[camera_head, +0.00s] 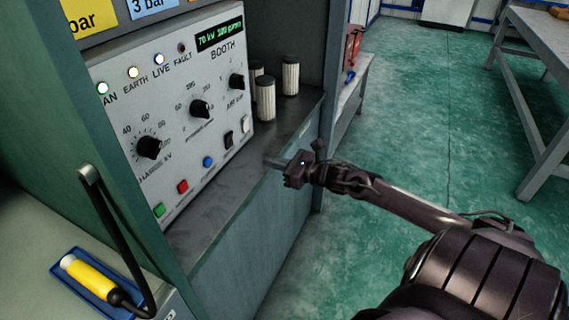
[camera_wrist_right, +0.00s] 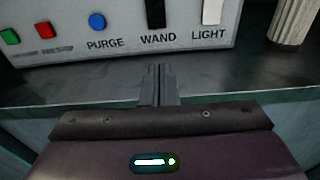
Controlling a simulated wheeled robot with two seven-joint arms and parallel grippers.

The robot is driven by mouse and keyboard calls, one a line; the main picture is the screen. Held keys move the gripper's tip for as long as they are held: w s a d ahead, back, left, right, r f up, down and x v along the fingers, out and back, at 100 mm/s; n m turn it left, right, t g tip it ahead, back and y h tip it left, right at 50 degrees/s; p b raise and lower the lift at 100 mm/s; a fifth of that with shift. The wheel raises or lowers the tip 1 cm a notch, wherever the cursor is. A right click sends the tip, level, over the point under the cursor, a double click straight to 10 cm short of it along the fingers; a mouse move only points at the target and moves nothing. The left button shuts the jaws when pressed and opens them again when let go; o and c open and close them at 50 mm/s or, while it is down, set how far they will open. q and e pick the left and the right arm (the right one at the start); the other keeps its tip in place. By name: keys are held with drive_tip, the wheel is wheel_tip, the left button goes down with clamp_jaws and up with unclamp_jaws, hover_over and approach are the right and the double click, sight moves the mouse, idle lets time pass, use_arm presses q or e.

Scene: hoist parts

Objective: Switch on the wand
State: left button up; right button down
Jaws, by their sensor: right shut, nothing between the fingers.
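The control panel (camera_head: 185,105) labelled BOOTH stands on a ledge. The black WAND rocker switch (camera_head: 228,140) is at its lower right, and it also shows above the WAND label in the right wrist view (camera_wrist_right: 155,14). I cannot tell its on or off position for sure. My right gripper (camera_head: 272,162) is shut and empty at the ledge's front edge, apart from the panel. In the right wrist view its fingertips (camera_wrist_right: 160,70) point toward the switch, with a gap between. My left gripper is not in view.
Next to the WAND switch are the white LIGHT switch (camera_head: 245,125) and blue PURGE button (camera_head: 208,162). Red (camera_head: 182,187) and green (camera_head: 159,210) buttons sit farther left. White ribbed cylinders (camera_head: 265,98) stand behind. A yellow-handled tool (camera_head: 88,278) lies in a blue tray at lower left.

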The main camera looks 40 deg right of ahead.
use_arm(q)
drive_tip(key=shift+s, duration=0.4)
use_arm(e)
drive_tip(key=v, duration=0.3)
drive_tip(key=shift+s+f, duration=0.15)
drive_tip(key=shift+f, duration=0.1)
drive_tip(key=shift+d+f, duration=0.1)
